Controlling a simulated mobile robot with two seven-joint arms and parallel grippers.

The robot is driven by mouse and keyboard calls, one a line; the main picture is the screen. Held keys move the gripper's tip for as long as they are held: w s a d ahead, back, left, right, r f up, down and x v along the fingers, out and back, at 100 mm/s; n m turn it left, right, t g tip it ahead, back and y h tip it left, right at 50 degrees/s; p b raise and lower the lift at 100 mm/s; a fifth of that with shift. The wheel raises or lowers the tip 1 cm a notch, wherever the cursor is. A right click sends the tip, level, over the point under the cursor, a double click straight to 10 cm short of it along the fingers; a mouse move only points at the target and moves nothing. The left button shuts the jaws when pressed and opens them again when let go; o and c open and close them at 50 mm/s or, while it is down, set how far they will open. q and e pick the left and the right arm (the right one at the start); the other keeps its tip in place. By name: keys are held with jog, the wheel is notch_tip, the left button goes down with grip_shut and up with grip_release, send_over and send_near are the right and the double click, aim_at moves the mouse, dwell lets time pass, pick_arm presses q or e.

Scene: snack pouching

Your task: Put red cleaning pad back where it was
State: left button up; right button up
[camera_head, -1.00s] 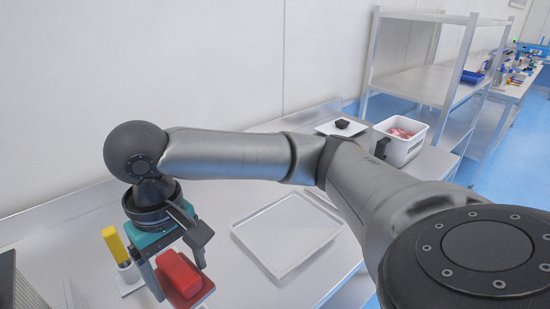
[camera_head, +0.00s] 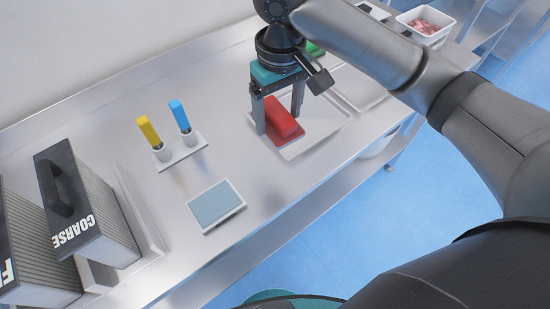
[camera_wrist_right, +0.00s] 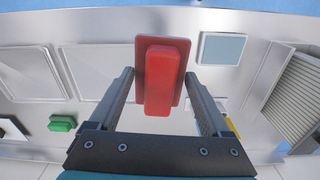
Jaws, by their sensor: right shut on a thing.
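The red cleaning pad (camera_head: 284,118) is a red block on a wider, darker red base. My right gripper (camera_head: 279,121) is shut on it, with a finger on either side. The pad appears above the left part of a shallow pale tray (camera_head: 338,122) in the head view; its exact height is hard to tell. In the right wrist view the pad (camera_wrist_right: 160,80) shows between the fingers of the right gripper (camera_wrist_right: 161,78). A green block (camera_head: 313,48) lies behind the gripper, partly hidden; it also shows in the wrist view (camera_wrist_right: 62,123). My left gripper is not in view.
A white-framed blue-grey plate (camera_head: 215,204) lies left of the pad. A holder (camera_head: 181,152) carries yellow-handled (camera_head: 148,130) and blue-handled (camera_head: 179,115) tools. A box marked COARSE (camera_head: 85,205) stands at left. A white bin (camera_head: 425,22) is at the far right. Bare table surrounds the plate.

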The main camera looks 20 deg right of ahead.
aim_at(273, 174)
jog(key=shift+w+a+r+n+p, duration=0.35)
jog(key=shift+a+r+p, duration=0.2)
jog(key=shift+p, duration=0.4)
notch_tip(273, 174, down, 20)
jog(key=b, duration=0.3)
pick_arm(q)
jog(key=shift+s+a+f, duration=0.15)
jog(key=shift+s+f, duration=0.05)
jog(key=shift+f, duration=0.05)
pick_arm(e)
jog(key=o, duration=1.2)
jog(key=shift+f, duration=0.15)
jog(key=shift+c, duration=0.2)
pick_arm(q)
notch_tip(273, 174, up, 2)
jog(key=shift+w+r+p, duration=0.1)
jog(key=shift+p, duration=0.8)
pick_arm(e)
notch_tip(273, 174, up, 12)
jog(key=shift+r, duration=0.2)
